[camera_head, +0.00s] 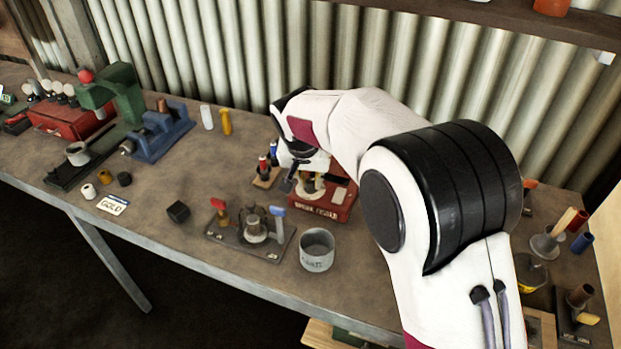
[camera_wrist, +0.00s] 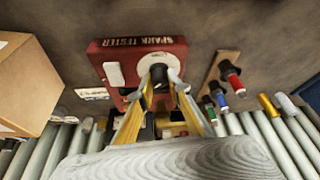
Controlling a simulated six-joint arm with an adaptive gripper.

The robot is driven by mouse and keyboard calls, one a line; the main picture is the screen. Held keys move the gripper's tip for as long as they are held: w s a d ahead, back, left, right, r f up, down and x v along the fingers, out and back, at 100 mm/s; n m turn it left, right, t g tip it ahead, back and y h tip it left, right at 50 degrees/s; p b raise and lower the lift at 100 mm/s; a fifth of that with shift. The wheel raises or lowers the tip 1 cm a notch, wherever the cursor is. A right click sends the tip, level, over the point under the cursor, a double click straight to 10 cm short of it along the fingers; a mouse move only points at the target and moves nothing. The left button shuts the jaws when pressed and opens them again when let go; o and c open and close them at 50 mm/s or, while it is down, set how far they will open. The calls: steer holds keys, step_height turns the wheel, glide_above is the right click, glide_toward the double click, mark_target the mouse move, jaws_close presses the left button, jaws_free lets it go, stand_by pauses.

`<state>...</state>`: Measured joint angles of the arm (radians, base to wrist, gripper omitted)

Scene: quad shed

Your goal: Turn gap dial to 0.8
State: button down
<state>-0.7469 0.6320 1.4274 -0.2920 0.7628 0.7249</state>
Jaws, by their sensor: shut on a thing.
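The red spark tester (camera_head: 325,209) sits on the bench under my arm in the head view. In the wrist view its red box (camera_wrist: 110,47) shows upside-down "SPARK TESTER" lettering. A pale round gap dial (camera_wrist: 160,59) with a dark knob (camera_wrist: 158,72) is on its face. My gripper (camera_wrist: 159,82) is shut on the knob, with one finger on each side. Its fingers hide part of the dial, and I cannot read any scale mark or setting. In the head view my wrist and arm partly cover the tester.
A small wooden stand with red, blue and green handled pieces (camera_wrist: 231,77) is close beside the tester. A cardboard box (camera_wrist: 28,85) shows at left in the wrist view. A grey cup (camera_head: 317,250) and a dark fixture plate (camera_head: 225,236) stand nearer the bench's front edge.

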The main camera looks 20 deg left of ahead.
steer(key=shift+a+m+h, duration=0.15)
steer(key=shift+m+h, duration=0.45)
steer(key=shift+m, duration=0.8)
steer(key=c, duration=1.9)
jaws_free()
steer(key=shift+n, duration=0.3)
steer(key=shift+d+n+y, duration=0.2)
steer(key=shift+n+y, duration=0.4)
steer(key=shift+n, duration=0.6)
steer(key=shift+n+g+y, duration=0.3)
steer(key=shift+n+y, duration=0.3)
steer(key=shift+n, duration=1)
steer(key=shift+w+d+n+g+y, duration=0.15)
steer(key=shift+n+g+y, duration=0.3)
steer(key=shift+n, duration=1.2)
steer(key=shift+w+d+n+g+y, duration=0.1)
steer(key=shift+n+g+y, duration=0.3)
steer(key=shift+n, duration=1.25)
